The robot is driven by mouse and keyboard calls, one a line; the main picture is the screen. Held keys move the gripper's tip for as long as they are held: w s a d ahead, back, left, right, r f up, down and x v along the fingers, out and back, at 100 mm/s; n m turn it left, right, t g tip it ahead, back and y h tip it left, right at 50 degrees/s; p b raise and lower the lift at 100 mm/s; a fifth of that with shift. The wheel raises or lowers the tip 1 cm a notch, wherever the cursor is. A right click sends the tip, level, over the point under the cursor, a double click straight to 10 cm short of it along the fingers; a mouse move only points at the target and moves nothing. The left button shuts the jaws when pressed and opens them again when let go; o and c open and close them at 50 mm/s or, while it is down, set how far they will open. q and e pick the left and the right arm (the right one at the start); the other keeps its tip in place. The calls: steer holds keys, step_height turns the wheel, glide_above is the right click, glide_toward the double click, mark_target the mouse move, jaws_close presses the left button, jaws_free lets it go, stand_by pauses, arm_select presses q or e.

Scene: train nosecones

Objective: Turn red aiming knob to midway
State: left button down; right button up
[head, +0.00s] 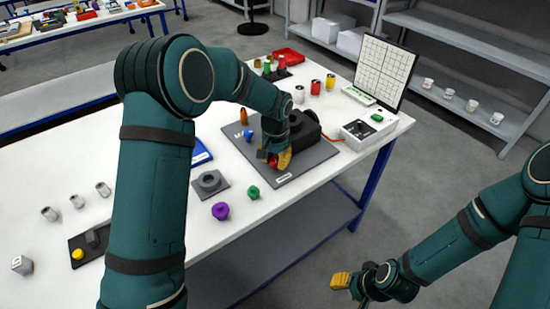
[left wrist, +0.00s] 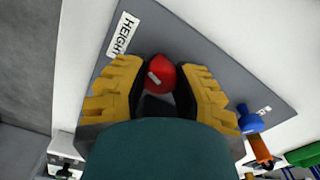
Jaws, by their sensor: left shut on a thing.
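The red knob (left wrist: 160,76) with a pale mark on its face sits between the yellow finger pads of my left gripper (left wrist: 158,92) in the left wrist view. My left gripper is shut on it. In the head view my left gripper (head: 277,160) is over the front part of the dark grey board (head: 290,172), and only a bit of the red knob (head: 272,162) shows beside the pads. A label reading HEIGHT (left wrist: 122,35) lies near the knob. My right gripper (head: 352,284) is off the table at the lower right; its jaw state is unclear.
A blue knob (head: 248,135) and an orange peg (head: 244,117) stand on the board left of my gripper. Purple (head: 220,211) and green (head: 254,192) knobs stand on the white table. A white box (head: 362,131) and a grid panel (head: 384,70) are at the right.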

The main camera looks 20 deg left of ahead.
mark_target(275, 159)
arm_select(q)
steer(key=shift+n+p, duration=0.35)
steer(key=shift+n, duration=1.65)
steer(key=shift+s+f, duration=0.1)
steer(key=c, duration=0.9)
jaws_free()
steer(key=shift+r, duration=0.2)
steer(key=shift+r, duration=0.3)
step_height(275, 159, up, 11)
